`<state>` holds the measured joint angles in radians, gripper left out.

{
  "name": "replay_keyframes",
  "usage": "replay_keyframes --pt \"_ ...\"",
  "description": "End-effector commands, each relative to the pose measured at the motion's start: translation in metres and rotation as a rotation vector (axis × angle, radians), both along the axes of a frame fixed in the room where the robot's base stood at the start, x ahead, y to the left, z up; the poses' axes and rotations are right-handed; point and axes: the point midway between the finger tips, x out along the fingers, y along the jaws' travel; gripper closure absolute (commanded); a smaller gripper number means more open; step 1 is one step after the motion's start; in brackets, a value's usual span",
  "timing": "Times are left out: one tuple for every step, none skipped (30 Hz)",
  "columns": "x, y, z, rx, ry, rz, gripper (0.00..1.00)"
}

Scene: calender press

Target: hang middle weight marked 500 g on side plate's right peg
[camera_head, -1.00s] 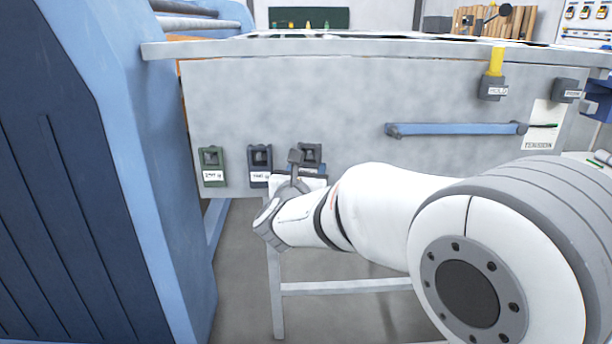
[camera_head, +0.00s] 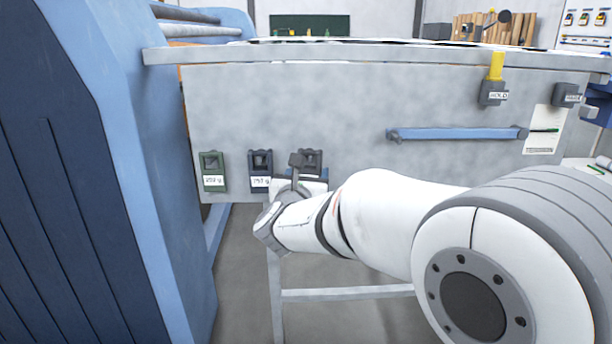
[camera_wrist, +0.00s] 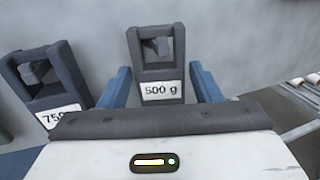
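The 500 g weight (camera_wrist: 158,95) is a dark grey block with an open window at its top and a white label. It hangs upright against the grey side plate (camera_head: 300,100). In the head view the same weight (camera_head: 313,158) is the rightmost of three and is partly hidden by my wrist. My gripper (camera_wrist: 160,68) is open, with its blue fingers on either side of the weight and a visible gap at each side. The fingers are mostly hidden in the head view. I cannot make out a free right peg.
The 750 g weight (camera_head: 261,168) hangs just left, close to my left finger in the wrist view. A green 250 g weight (camera_head: 213,171) hangs further left. A blue bar (camera_head: 455,133) and a HOLD block (camera_head: 493,94) sit right. A blue press housing (camera_head: 110,150) stands left.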

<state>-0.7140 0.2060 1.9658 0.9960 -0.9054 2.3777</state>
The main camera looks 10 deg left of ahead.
Motion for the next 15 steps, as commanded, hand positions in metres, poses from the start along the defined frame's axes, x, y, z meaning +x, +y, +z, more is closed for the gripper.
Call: replay_keyframes --pt "0.0001 -0.0002 -0.0003 0.000 0.001 0.000 0.38" --pt "0.0001 -0.0002 -0.0005 0.000 0.001 0.000 0.35" --pt "0.0001 -0.0002 -0.0006 0.000 0.001 0.000 0.32" --pt "0.0001 -0.0002 -0.0007 -0.001 0.001 0.000 0.30" --pt "0.0001 -0.0002 -0.0008 -0.001 0.002 0.000 0.27" --pt "0.0001 -0.0003 -0.0010 -0.001 0.002 0.000 0.26" --pt "0.0001 -0.0003 -0.0010 -0.001 0.002 0.000 0.26" --pt "0.0002 -0.0003 -0.0011 -0.001 0.002 0.000 0.26" --pt "0.0002 -0.0004 -0.0012 -0.001 0.002 0.000 0.26" --pt "0.0002 -0.0004 -0.0012 -0.001 0.002 0.000 0.26" --pt "0.0001 -0.0004 -0.0029 -0.002 0.005 0.000 0.26" --pt "-0.0003 -0.0003 -0.0029 -0.002 0.005 0.000 0.26" --pt "-0.0012 -0.0002 -0.0026 -0.002 0.005 0.000 0.26" --pt "-0.0027 -0.0001 -0.0023 -0.002 0.004 0.000 0.26" --pt "-0.0060 0.0001 -0.0016 -0.001 0.004 0.001 0.26"
